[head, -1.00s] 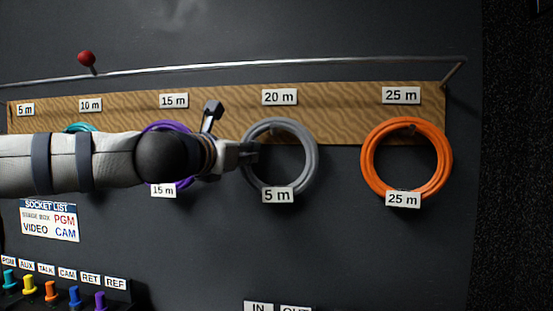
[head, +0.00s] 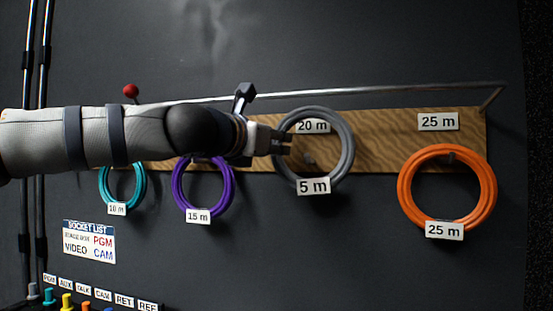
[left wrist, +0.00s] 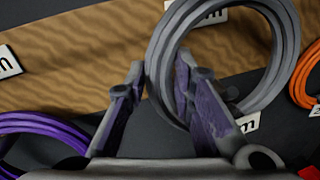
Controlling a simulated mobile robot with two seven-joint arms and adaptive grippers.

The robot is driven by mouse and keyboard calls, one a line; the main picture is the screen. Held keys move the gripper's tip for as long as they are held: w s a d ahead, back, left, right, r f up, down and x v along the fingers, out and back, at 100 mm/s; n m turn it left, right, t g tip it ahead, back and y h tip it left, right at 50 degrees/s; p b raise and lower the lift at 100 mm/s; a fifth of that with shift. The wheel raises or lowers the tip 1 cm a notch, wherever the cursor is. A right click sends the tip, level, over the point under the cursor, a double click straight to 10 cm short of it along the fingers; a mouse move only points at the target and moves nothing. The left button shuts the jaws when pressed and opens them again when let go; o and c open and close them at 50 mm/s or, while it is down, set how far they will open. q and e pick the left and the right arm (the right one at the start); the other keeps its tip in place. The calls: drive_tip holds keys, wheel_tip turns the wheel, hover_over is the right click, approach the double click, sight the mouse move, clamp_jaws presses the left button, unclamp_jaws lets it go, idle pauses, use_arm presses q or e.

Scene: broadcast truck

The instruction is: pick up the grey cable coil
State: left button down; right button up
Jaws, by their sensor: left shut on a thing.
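The grey cable coil (head: 348,150) is a ring with a white "5 m" tag (head: 313,186) at its bottom. It is in front of the wooden board, overlapping the "20 m" label (head: 312,126). My left gripper (head: 286,143) is shut on the coil's left side. In the left wrist view the coil (left wrist: 163,50) passes between the two fingers (left wrist: 160,78). A dark peg (head: 308,159) shows through the ring's opening, near its lower part; I cannot tell whether the coil is clear of its tip. My right gripper is not in view.
On the board (head: 375,150) hang an orange coil (head: 489,188) to the right, and purple (head: 231,187) and teal (head: 142,187) coils to the left. A metal rail (head: 400,91) runs above. Coloured sockets (head: 68,301) are at lower left.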

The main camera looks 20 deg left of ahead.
use_arm(q)
drive_tip(key=s, duration=1.8)
drive_tip(key=shift+a+r, duration=0.1)
